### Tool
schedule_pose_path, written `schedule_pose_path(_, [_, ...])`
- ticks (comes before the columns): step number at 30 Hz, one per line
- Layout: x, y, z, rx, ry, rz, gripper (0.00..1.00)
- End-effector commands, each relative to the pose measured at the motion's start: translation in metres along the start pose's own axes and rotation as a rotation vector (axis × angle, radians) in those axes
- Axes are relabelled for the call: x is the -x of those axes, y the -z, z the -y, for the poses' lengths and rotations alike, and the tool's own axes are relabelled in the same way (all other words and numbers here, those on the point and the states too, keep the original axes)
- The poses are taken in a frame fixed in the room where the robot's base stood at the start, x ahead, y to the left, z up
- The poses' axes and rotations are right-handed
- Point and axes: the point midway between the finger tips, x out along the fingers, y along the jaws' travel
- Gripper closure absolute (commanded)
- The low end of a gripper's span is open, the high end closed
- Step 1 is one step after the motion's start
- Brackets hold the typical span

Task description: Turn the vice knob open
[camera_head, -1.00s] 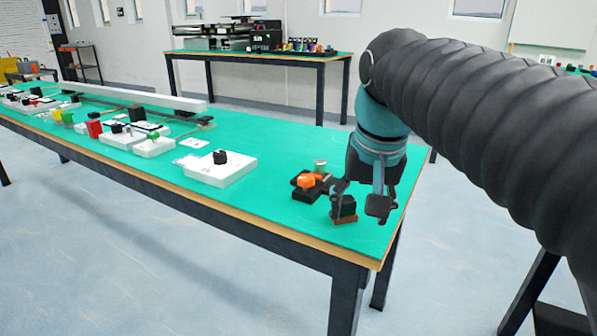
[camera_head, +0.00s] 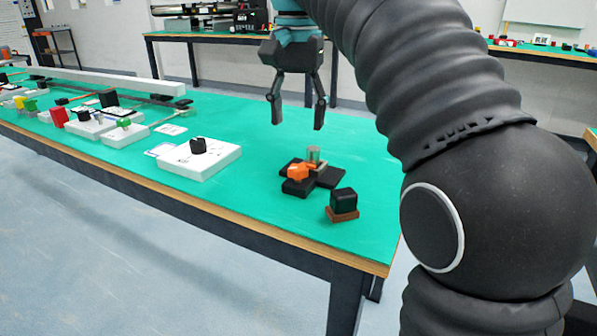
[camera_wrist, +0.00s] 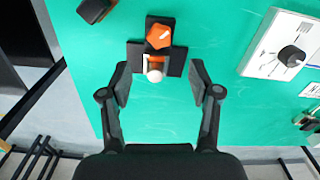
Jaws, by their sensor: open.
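The vice is a small black fixture (camera_head: 328,178) on the green table, near its right end. Its orange knob (camera_head: 297,172) sits on the front part, and a pale cylinder (camera_head: 313,155) stands upright behind it. In the wrist view the orange knob (camera_wrist: 158,36) is at the top centre, with a light line on its face, and the round top of the cylinder (camera_wrist: 155,76) is below it. My gripper (camera_head: 297,110) is open and empty, above and behind the vice. In the wrist view its fingers (camera_wrist: 158,85) are spread on either side of the cylinder.
A black block on a brown base (camera_head: 342,205) stands front right of the vice, near the table edge. A white box with a black dial (camera_head: 200,158) lies to the left. Further left are several colored parts and conveyors.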

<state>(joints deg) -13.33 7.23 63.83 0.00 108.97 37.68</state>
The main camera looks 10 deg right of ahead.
Motion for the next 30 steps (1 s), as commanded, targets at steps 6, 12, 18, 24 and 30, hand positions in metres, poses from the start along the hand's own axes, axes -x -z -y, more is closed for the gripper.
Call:
schedule_pose_path(6, [-0.046,0.000,-0.001,-0.001,-0.002,0.002,0.38])
schedule_pose_path(12, [-0.079,0.000,-0.002,-0.002,-0.001,0.001,0.38])
schedule_pose_path(18, [-0.099,0.001,-0.002,-0.004,0.000,0.000,0.38])
schedule_pose_path(24, [-0.105,0.001,-0.002,-0.003,0.000,0.000,0.38])
schedule_pose_path(30, [-0.105,0.001,-0.002,-0.003,0.000,-0.001,0.38])
